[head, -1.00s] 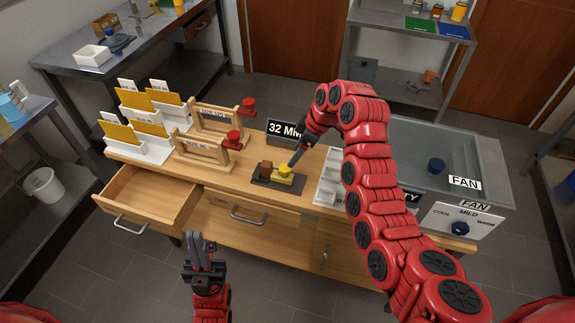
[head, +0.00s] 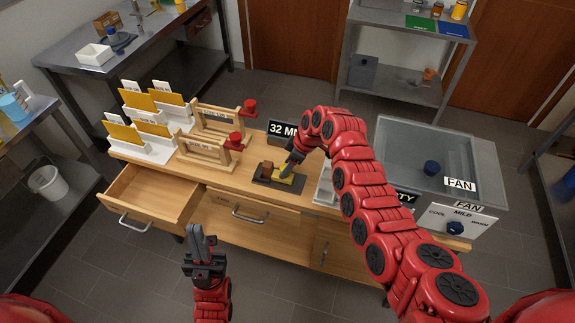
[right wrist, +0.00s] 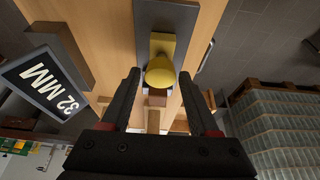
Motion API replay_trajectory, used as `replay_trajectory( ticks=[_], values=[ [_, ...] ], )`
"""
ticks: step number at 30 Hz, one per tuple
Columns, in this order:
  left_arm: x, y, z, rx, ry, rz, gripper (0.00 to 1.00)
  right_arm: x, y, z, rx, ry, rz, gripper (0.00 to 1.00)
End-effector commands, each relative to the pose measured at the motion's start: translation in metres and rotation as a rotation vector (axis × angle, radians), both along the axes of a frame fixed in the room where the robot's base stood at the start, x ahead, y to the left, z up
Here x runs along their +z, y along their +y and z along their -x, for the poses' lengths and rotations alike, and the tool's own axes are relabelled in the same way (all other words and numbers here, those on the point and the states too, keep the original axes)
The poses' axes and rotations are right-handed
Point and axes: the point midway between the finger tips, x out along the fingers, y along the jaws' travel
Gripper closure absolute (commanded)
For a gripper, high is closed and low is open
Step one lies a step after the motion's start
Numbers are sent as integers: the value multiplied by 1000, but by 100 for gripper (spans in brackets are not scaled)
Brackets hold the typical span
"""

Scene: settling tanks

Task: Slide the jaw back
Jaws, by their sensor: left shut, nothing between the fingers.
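The yellow jaw (head: 284,179) sits on a dark base plate (head: 290,187) on the wooden workbench, with a brown block (head: 267,168) to its left. In the right wrist view its round yellow knob (right wrist: 160,72) lies between the fingers, with a gap on both sides. My right gripper (head: 287,168) reaches down over the jaw and partly hides it; in the right wrist view it is open (right wrist: 160,80). My left gripper (head: 197,232) is shut and empty, in front of the bench and clear of it.
A 32 MM sign (head: 283,130) stands behind the plate. Wooden frames with red knobs (head: 235,140) and card holders (head: 147,142) stand left. A white tray (head: 325,186) and a FAN tank (head: 440,150) are to the right. A drawer (head: 150,198) hangs open at front left.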

Motion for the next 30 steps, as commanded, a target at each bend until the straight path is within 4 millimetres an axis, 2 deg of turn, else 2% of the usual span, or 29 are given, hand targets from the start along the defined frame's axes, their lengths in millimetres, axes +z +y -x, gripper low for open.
replay_trajectory(
  ticks=[1,9,10,30],
  values=[
    [0,0,0,0,0,0,100,0,0,0,0,0,0,49],
    [0,0,0,0,0,0,100,0,0,0,0,1,0,98],
    [0,0,0,0,0,0,100,0,0,0,0,1,0,100],
    [0,0,0,0,0,0,100,0,0,0,0,0,0,100]
  ],
)
